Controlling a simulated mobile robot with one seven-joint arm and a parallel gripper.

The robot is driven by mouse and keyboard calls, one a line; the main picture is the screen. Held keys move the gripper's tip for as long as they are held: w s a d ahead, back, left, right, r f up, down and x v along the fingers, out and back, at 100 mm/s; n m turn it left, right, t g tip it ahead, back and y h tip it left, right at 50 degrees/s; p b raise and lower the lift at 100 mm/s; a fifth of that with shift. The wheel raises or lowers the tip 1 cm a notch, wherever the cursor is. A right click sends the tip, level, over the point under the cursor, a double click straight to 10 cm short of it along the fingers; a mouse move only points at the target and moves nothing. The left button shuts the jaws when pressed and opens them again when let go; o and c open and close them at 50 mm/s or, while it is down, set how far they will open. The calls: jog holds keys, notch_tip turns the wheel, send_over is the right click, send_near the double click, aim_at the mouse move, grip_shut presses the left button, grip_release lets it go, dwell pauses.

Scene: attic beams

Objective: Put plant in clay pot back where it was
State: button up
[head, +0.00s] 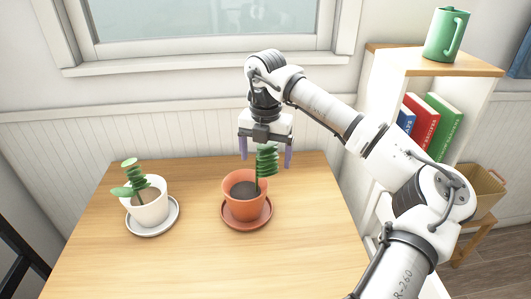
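The plant in the clay pot (233,207) stands upright on the table, on a terracotta saucer (231,222). Its green leaves (266,160) rise from the pot's right side. My gripper (266,155) is above the pot, pointing down. Its two purple fingers are spread apart, one on each side of the leafy top. I see space between the fingers and the leaves, though the depth between them is hard to judge.
A second plant in a white pot (150,210) stands on a grey saucer (168,225) at the left of the wooden table (190,265). The table's front is clear. At the right, a shelf (425,62) holds a green mug (443,36) and several books (444,128).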

jog(key=shift+o, duration=1.1)
jog(key=shift+r, duration=0.15)
notch_tip(320, 180, up, 12)
jog(key=shift+r+b, duration=0.1)
jog(key=shift+b, duration=0.25)
